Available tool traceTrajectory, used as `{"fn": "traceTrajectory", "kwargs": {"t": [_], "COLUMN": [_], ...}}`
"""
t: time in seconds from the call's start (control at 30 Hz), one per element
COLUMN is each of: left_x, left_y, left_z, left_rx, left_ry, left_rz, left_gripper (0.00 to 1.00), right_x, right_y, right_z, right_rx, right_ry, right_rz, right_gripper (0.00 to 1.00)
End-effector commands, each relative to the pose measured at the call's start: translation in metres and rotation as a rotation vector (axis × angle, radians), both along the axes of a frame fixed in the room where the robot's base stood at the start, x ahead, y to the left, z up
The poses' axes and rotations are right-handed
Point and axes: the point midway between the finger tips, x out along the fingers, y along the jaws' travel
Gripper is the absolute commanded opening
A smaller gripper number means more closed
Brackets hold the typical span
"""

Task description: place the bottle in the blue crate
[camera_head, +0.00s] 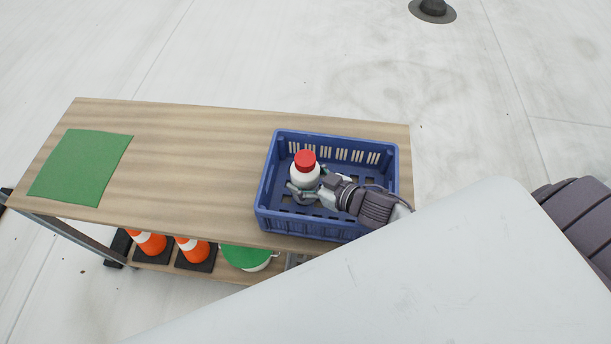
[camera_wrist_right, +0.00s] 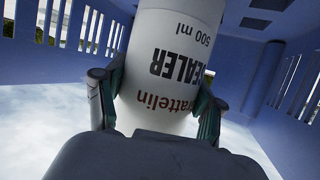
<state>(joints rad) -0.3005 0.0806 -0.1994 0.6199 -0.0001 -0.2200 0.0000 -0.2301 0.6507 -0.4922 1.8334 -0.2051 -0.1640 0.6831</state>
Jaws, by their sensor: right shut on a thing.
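The white bottle (camera_head: 305,175) with a red cap is inside the blue crate (camera_head: 277,185), toward its left side, in the head view. My right gripper (camera_head: 304,190) reaches into the crate from the right and is shut on the bottle. In the right wrist view the bottle (camera_wrist_right: 172,60) sits between the two fingers of the right gripper (camera_wrist_right: 155,105), its label text upside down in the picture. The crate's slotted walls surround it. I cannot tell whether the bottle's base touches the crate floor. My left gripper is not in view.
The crate stands on the right part of a wooden table (camera_head: 190,150). A green mat (camera_head: 82,167) lies at the table's left end. Orange cones (camera_head: 193,252) and a green-lidded bucket (camera_head: 246,256) sit on a lower shelf. The table middle is clear.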

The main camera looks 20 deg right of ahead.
Motion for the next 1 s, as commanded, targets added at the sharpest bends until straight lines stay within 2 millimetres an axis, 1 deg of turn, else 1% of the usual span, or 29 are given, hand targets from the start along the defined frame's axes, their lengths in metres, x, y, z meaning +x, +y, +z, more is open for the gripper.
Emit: {"fn": "traceTrajectory", "kwargs": {"t": [0.37,0.4,0.47,0.5,0.53,0.87,0.97,1.0], "left_x": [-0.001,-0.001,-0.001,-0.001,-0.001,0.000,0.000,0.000], "left_y": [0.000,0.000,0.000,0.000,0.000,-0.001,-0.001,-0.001], "left_z": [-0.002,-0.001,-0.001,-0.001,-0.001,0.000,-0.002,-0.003], "left_rx": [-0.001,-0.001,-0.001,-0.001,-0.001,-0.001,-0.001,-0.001], "left_ry": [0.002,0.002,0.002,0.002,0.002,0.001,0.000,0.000], "left_rz": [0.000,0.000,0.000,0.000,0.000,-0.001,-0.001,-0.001], "left_gripper": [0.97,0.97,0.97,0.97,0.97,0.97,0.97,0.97], "right_x": [0.000,0.000,0.000,0.000,0.000,0.000,-0.006,-0.010], "right_y": [0.000,0.000,0.000,0.000,0.000,0.000,-0.003,-0.006], "right_z": [-0.005,-0.004,-0.004,-0.004,-0.004,-0.001,0.000,0.001], "right_rx": [0.001,0.001,0.000,0.000,0.000,0.000,0.000,0.000], "right_ry": [-0.002,-0.002,-0.001,-0.001,-0.001,-0.001,0.000,0.001], "right_rz": [0.000,0.000,0.000,0.000,0.000,0.000,0.000,0.000], "right_gripper": [0.34,0.75,0.85,0.92,0.94,0.94,0.94,0.94]}}
